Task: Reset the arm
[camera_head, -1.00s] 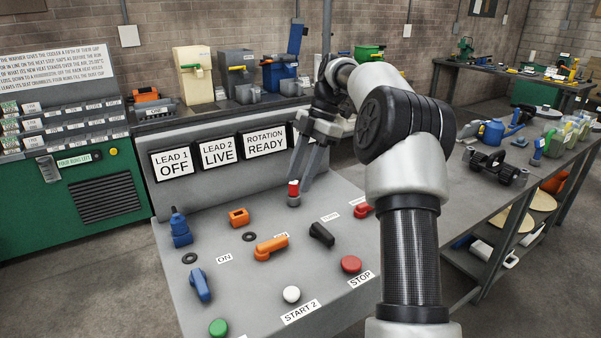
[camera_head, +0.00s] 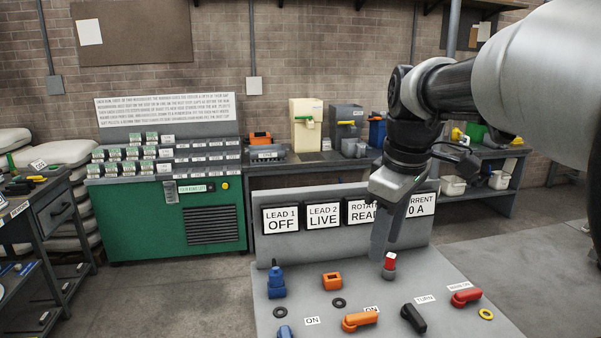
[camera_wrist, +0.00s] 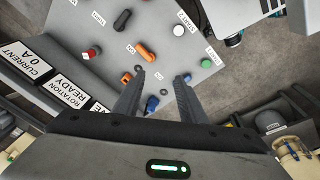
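My gripper (camera_head: 388,232) hangs above the grey control panel (camera_head: 445,285), in front of its row of signs. In the wrist view my gripper (camera_wrist: 162,78) has its two fingers spread apart, with nothing held between them. A red-topped grey post (camera_head: 389,263) appears right by the fingertips in the head view. In the wrist view the red-topped post (camera_wrist: 92,52) lies well to the left of both fingers, apart from them. The upper arm fills the upper right of the head view.
The panel bears an orange handle (camera_head: 359,320), a black handle (camera_head: 413,318), a red handle (camera_head: 465,297), a blue plug (camera_head: 276,282) and an orange socket (camera_head: 332,281). Signs read LEAD 1 OFF (camera_head: 281,220) and LEAD 2 LIVE (camera_head: 323,216). A green cabinet (camera_head: 135,222) stands at left.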

